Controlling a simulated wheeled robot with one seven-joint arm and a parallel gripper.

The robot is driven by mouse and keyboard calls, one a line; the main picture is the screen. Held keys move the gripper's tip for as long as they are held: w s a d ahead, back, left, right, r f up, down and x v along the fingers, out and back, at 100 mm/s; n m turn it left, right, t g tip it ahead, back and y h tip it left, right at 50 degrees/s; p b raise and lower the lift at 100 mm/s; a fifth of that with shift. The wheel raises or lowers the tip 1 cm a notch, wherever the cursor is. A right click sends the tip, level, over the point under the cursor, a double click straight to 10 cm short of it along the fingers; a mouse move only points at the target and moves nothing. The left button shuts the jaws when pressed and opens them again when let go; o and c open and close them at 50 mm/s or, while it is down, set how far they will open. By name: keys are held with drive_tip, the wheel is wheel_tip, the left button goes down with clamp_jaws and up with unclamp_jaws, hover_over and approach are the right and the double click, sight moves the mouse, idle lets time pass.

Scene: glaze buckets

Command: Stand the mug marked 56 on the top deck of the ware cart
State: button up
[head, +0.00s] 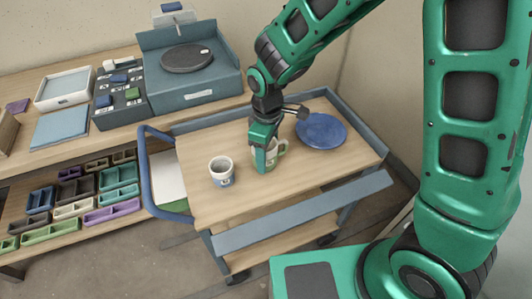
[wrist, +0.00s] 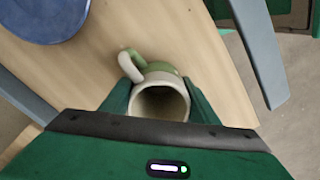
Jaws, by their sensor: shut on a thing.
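My gripper (head: 265,150) is shut on a green and cream mug (head: 274,160) over the top deck of the ware cart (head: 204,204). In the wrist view the mug (wrist: 160,102) sits upright between the two fingers (wrist: 160,108), its open mouth toward the camera and its handle toward the upper left. The mug is at or very near the deck; I cannot tell whether its base touches. No number can be read on it. A second mug, cream and blue with a small label (head: 222,172), stands upright on the deck to the left.
A blue plate (head: 321,131) lies on the deck right of my gripper and shows in the wrist view (wrist: 45,15). The deck has a raised blue rail at the back. Left, a bench holds a scale-like device (head: 187,58) and trays; coloured bins (head: 113,210) fill a lower shelf.

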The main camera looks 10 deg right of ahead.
drive_tip(key=o, duration=1.4)
wheel_tip(320, 180, up, 12)
drive_tip(key=shift+r, duration=0.1)
